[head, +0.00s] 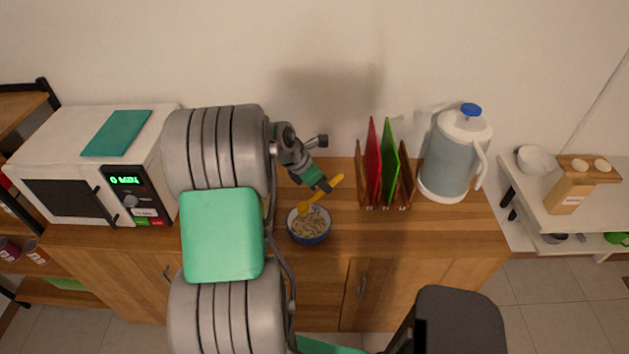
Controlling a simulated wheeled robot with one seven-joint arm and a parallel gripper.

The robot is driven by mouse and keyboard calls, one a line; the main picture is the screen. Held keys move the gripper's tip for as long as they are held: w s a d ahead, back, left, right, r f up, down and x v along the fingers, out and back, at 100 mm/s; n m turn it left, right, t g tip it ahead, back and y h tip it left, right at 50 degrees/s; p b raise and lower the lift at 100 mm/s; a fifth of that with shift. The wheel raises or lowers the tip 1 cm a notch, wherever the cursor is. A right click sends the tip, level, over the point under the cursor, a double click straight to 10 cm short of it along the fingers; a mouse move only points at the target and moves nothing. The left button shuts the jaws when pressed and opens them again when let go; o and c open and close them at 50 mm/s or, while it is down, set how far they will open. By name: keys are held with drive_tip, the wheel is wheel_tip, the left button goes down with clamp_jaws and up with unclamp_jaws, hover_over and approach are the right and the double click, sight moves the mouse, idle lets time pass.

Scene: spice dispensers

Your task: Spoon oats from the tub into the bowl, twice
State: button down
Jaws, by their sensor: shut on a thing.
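A small blue-rimmed bowl (326,236) stands on the wooden counter, with pale, oat-like content inside. My gripper (326,187) is above and behind the bowl, shut on a yellow spoon (336,182). The spoon is tilted, its lower left end over the back rim of the bowl. Whether the spoon carries oats or touches the content is too small to tell. I cannot make out a separate oats tub; my arm hides part of the counter to the left.
A microwave (60,197) stands left of my arm. A wooden rack (407,190) with red and green boards and a water jug (450,160) stand to the right. A side table (590,212) is further right. The counter (450,228) in front of the rack is clear.

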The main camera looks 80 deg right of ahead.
sight(335, 180)
drive_tip(key=s+d+t+y, duration=0.2)
drive_tip(key=t, duration=0.1)
drive_tip(key=shift+s+d+f+y, duration=0.15)
drive_tip(key=shift+f+y, duration=0.1)
drive_tip(key=shift+y, duration=0.15)
drive_tip(key=shift+s+d+t+y, duration=0.3)
drive_tip(key=shift+t+y, duration=0.4)
drive_tip(key=shift+t, duration=0.1)
